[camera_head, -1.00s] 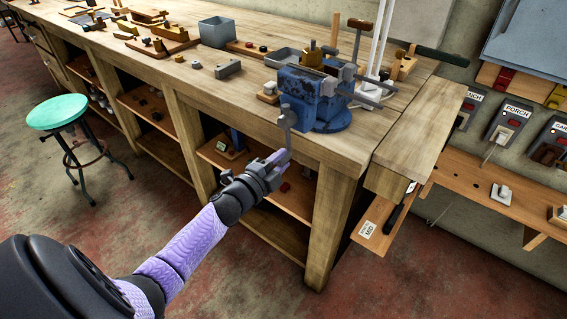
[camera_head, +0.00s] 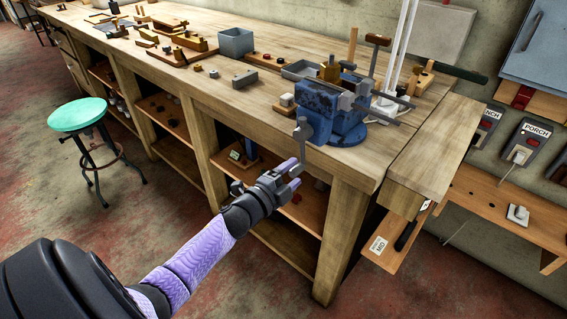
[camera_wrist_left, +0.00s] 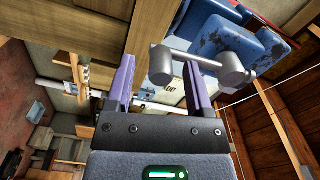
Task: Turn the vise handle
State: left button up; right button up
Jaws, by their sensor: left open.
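The blue vise (camera_head: 322,108) is mounted on the workbench near its right end, with worn paint on its body. Its grey metal handle (camera_head: 301,145) hangs at the front, over the bench's front edge. My left gripper (camera_head: 290,170) is open, just below and in front of the handle. In the left wrist view the handle (camera_wrist_left: 196,58) is a bar with a round knob end, and it lies ahead of and partly between the open purple fingers of my left gripper (camera_wrist_left: 157,85). I cannot tell whether they touch. The vise body (camera_wrist_left: 212,38) shows behind it. My right gripper is not in view.
The wooden workbench (camera_head: 190,80) carries a grey bin (camera_head: 236,42), a shallow tray and wooden tools. Shelves with small items lie under it. A green stool (camera_head: 80,116) stands at left. Open floor lies in front of the bench.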

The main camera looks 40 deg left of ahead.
pick_arm(q)
jog(key=s+p, duration=0.2)
jog(key=s, duration=0.7)
jog(key=shift+s+a, duration=0.2)
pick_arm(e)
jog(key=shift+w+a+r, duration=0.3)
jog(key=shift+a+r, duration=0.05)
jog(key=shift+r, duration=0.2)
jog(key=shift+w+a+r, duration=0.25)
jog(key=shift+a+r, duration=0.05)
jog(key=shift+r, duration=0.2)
